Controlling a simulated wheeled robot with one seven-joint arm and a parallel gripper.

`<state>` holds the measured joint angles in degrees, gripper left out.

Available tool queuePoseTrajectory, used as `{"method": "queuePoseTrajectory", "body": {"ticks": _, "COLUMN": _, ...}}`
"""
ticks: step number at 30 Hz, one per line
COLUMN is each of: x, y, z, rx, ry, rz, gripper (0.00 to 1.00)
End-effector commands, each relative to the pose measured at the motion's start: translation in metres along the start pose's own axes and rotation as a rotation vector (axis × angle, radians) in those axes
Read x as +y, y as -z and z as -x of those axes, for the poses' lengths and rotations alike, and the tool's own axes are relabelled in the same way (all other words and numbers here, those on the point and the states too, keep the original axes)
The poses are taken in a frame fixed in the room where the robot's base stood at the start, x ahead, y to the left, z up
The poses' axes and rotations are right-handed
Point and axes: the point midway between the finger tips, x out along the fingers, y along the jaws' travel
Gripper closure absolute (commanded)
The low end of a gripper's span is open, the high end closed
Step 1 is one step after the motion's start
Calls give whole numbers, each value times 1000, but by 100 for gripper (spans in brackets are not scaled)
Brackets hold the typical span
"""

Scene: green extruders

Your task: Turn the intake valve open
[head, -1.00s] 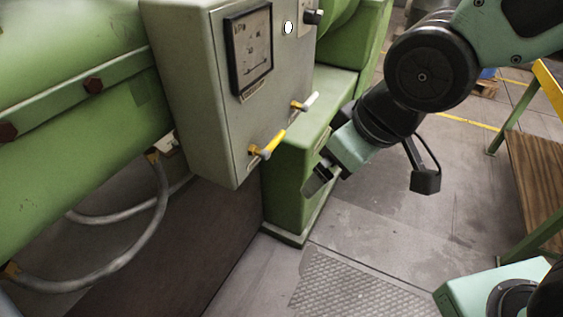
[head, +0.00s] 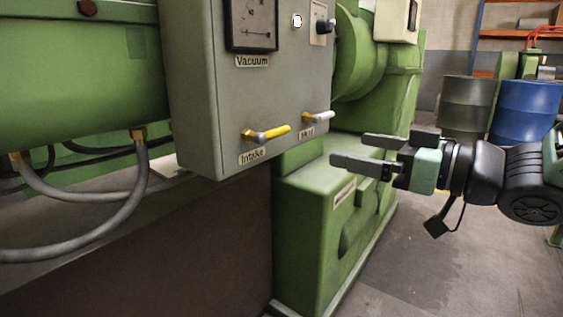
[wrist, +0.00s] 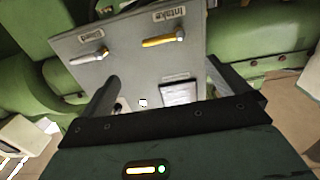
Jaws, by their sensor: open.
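The intake valve (head: 268,132) has a yellow lever on a brass-coloured stem, on the lower front of a grey control box (head: 199,90). An Intake label (head: 252,157) sits below it. The lever lies roughly level, its free end to the right. In the wrist view the panel appears upside down, with the yellow lever (wrist: 160,41) at upper middle. My gripper (head: 350,150) is open and empty, right of the valve and apart from it. Its fingers point left in the head view. In the wrist view the lever lies beyond the gap between my fingers (wrist: 162,72).
A white-handled valve (head: 318,118) is to the right of the yellow one, nearer my gripper. A vacuum gauge (head: 251,22) and a black knob (head: 325,27) are above. A green machine base (head: 312,220) stands below my gripper. Grey hoses (head: 120,212) hang at left.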

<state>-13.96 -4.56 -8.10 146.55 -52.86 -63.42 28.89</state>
Motion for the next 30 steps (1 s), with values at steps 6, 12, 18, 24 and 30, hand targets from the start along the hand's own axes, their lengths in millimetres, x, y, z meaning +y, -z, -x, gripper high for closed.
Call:
{"method": "queuePoseTrajectory", "body": {"ticks": 6, "x": -2, "y": 2, "z": -10, "rx": 13, "ry": 17, "rz": -2, "gripper": 0}}
{"method": "queuePoseTrajectory", "body": {"ticks": 12, "x": -1, "y": 6, "z": -33, "rx": 8, "ry": 17, "rz": -6, "gripper": 0}}
{"method": "queuePoseTrajectory", "body": {"ticks": 18, "x": -2, "y": 7, "z": -43, "rx": 9, "ry": 23, "rz": -9, "gripper": 0}}
{"method": "queuePoseTrajectory", "body": {"ticks": 24, "x": -2, "y": 7, "z": -50, "rx": 10, "ry": 21, "rz": -10, "gripper": 0}}
{"method": "queuePoseTrajectory", "body": {"ticks": 30, "x": -2, "y": 6, "z": -56, "rx": 9, "ry": 14, "rz": -6, "gripper": 0}}
